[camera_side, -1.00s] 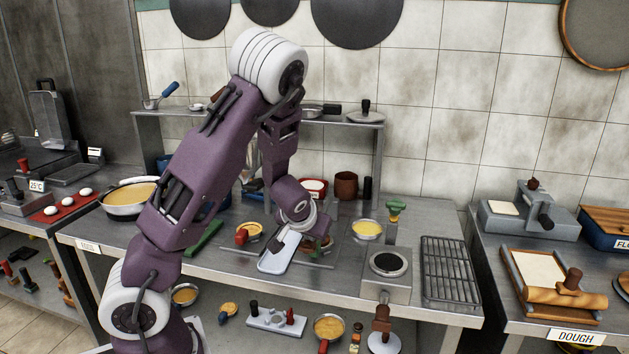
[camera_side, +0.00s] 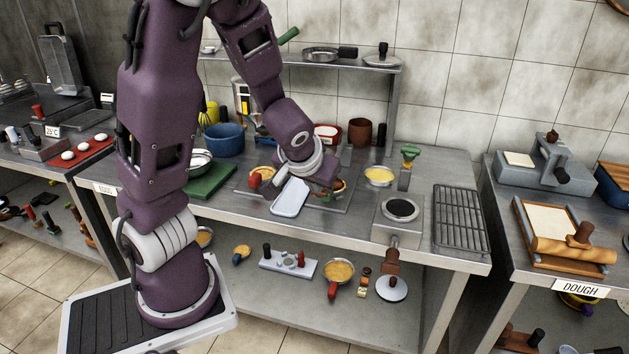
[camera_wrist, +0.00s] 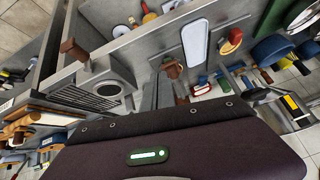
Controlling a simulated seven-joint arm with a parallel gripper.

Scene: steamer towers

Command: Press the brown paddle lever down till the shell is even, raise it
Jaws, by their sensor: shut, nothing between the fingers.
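My gripper (camera_side: 322,186) points down at a fixture on the steel counter, and its fingertips are mostly hidden by the wrist. It is shut and empty. A brown paddle-like piece (camera_wrist: 172,70) shows there in the wrist view, just beyond my gripper body. I cannot tell whether the fingers touch it. A white oblong plate (camera_side: 290,198) lies beside my gripper and also shows in the wrist view (camera_wrist: 195,44). Another brown handle (camera_side: 392,262) shows at the counter's front edge, by a grey box with a round dark plate (camera_side: 399,209). The shell cannot be made out.
A red-knobbed yellow tart (camera_side: 260,176) sits left of the plate. A yellow-filled bowl (camera_side: 379,176) stands to the right, before a green-topped tool (camera_side: 410,155). A wire rack (camera_side: 460,220) fills the counter's right end. A green board (camera_side: 212,181) and blue pot (camera_side: 223,139) are on the left.

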